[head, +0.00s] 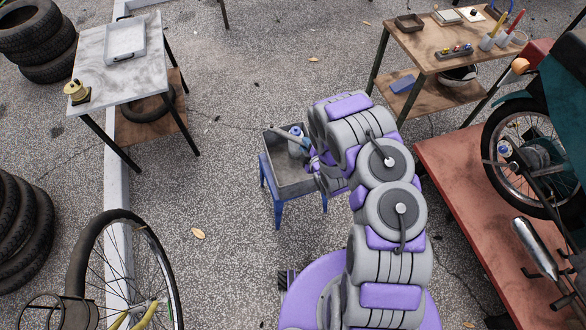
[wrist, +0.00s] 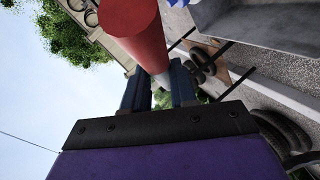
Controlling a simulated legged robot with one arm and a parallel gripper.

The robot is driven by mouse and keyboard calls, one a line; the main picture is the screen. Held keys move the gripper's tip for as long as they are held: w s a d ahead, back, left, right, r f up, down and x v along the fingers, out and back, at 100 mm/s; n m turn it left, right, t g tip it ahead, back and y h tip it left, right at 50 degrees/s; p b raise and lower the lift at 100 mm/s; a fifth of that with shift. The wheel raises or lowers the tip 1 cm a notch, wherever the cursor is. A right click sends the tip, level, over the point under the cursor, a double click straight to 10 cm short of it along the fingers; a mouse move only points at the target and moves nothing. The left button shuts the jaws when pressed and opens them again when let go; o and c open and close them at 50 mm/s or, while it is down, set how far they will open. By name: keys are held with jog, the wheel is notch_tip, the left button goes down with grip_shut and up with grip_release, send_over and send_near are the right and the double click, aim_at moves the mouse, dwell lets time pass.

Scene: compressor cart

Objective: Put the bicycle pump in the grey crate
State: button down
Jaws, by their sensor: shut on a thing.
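The grey crate (head: 288,187) stands on a blue-legged stand in the middle of the head view. Its grey wall also shows at the top right of the wrist view (wrist: 265,28). My gripper (head: 312,163) is at the crate's right side, largely hidden by my arm. In the wrist view its blue fingers (wrist: 160,82) are shut on the bicycle pump (wrist: 133,22), a red cylinder with a pale grey part between the fingers. The pump appears beside the crate in that view; its far end is out of frame. I cannot tell its height above the crate.
A blue and white bottle (head: 297,146) shows in the crate, with a grey rod-like thing (head: 284,134) near it. A marble-topped table (head: 110,75) stands left, a wooden table (head: 440,40) right. A red platform (head: 470,200) bears a motorcycle. The floor left of the crate is clear.

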jog(key=s+f+b, duration=0.1)
jog(key=s+f, duration=0.5)
jog(key=f, duration=0.6)
jog(key=a+r+b+x, duration=0.1)
jog(key=b+x, duration=0.3)
jog(key=x, duration=1.2)
jog(key=shift+w+a+b, duration=0.2)
jog(key=shift+w+b, duration=0.05)
jog(key=shift+b, duration=0.15)
jog(key=c, duration=1.3)
grip_release()
jog(key=shift+f, duration=0.1)
jog(key=shift+o, duration=2)
jog(key=shift+a, duration=0.2)
